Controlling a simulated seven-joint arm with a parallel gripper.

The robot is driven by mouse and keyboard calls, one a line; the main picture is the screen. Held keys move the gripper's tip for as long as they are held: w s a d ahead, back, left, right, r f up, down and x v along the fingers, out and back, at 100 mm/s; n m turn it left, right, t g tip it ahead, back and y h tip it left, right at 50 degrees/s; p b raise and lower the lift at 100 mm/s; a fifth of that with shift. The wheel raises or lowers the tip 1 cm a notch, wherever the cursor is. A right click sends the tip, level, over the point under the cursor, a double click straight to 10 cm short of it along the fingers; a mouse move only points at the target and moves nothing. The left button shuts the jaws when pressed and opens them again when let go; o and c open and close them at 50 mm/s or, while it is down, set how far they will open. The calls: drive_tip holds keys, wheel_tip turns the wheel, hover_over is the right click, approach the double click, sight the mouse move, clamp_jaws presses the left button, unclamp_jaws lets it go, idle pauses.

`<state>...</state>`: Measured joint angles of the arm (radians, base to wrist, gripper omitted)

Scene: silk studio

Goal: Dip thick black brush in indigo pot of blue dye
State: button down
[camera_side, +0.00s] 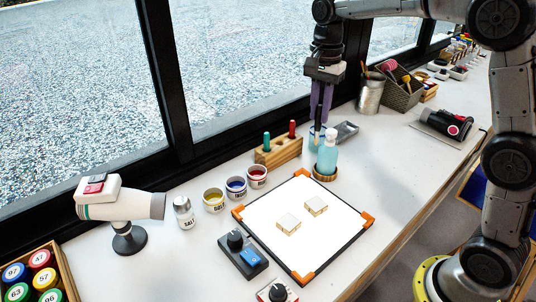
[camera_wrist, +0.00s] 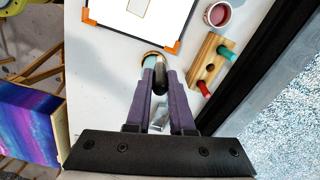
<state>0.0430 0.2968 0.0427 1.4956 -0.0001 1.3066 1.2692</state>
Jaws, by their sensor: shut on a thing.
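My gripper (camera_side: 318,122) points down above the back of the table, behind the teal bottle in the side view. Its purple fingers (camera_wrist: 160,90) are shut on the thick black brush (camera_wrist: 160,78), whose dark end shows between them in the wrist view. The indigo pot (camera_side: 236,188) of blue dye stands to the left of the gripper, between the yellow pot (camera_side: 213,200) and the red pot (camera_side: 257,177). The gripper is well apart from it. In the wrist view the indigo pot is not visible.
A wooden brush block (camera_side: 279,152) with a green and a red handle stands between the pots and gripper. The teal bottle (camera_side: 327,157) is close by the gripper. A white framed panel (camera_side: 310,235) lies in front. A salt shaker (camera_side: 184,212) stands left of the pots.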

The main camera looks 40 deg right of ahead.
drive_tip(key=shift+r, duration=0.1)
drive_tip(key=w+a+f+m, duration=0.1)
drive_tip(key=w+a, duration=0.7)
drive_tip(key=w, duration=0.1)
drive_tip(key=w+a+f+n, duration=0.1)
drive_tip(key=a+f, duration=0.9)
drive_tip(key=f, duration=0.2)
drive_tip(key=shift+w, duration=0.25)
idle(1.0)
wheel_tip(320, 180, up, 6)
drive_tip(key=shift+r, duration=0.25)
idle(0.3)
